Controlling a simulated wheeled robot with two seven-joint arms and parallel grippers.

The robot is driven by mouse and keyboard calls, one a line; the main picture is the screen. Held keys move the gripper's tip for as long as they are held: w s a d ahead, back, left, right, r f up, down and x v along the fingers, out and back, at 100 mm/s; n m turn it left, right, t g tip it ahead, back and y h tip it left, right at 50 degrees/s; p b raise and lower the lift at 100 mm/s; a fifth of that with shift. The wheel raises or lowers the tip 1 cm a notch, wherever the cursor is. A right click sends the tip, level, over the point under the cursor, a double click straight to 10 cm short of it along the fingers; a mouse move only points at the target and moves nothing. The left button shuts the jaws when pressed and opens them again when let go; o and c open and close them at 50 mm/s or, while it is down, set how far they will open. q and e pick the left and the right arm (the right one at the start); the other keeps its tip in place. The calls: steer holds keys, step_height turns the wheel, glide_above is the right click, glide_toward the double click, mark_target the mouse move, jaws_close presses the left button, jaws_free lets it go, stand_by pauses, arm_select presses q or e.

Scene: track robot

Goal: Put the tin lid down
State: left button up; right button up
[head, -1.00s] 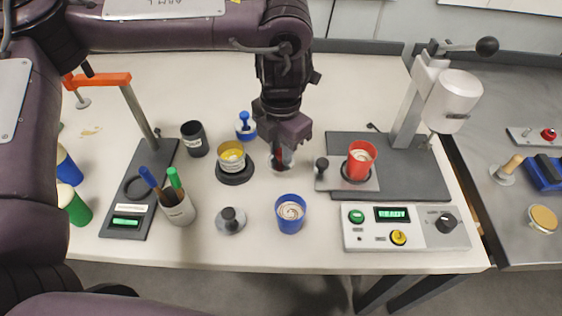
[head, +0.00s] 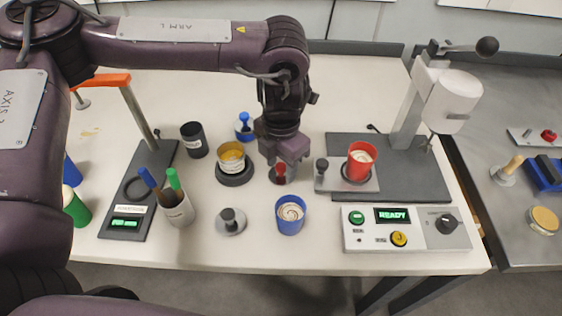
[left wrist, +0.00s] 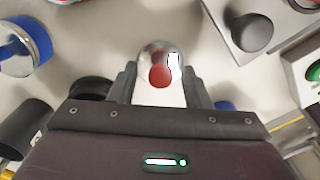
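The tin lid (head: 281,180), a small shiny metal disc with a red knob, sits low over the white table, right of the open tin (head: 232,158) with amber contents. My left gripper (head: 286,160) points down just above the lid and partly hides it. In the left wrist view the lid (left wrist: 160,50) shows ahead of the fingers, its red knob between them. The two fingers stand apart, with a gap on each side of the knob. The lid looks at table level, though its contact is partly hidden. My right gripper is not in view.
A blue cup (head: 290,215) stands in front of the lid and a grey-knobbed disc (head: 231,222) front left. A blue-knobbed piece (head: 245,126) is behind left. The press plate (head: 335,185) with a red cup (head: 361,161) is close on the right.

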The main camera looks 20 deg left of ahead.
mark_target(281, 165)
arm_select(q)
step_height(281, 165, up, 6)
steer(key=shift+r+p, duration=0.2)
steer(key=shift+p, duration=0.1)
steer(key=shift+r+p, duration=0.55)
steer(key=shift+r, duration=2.45)
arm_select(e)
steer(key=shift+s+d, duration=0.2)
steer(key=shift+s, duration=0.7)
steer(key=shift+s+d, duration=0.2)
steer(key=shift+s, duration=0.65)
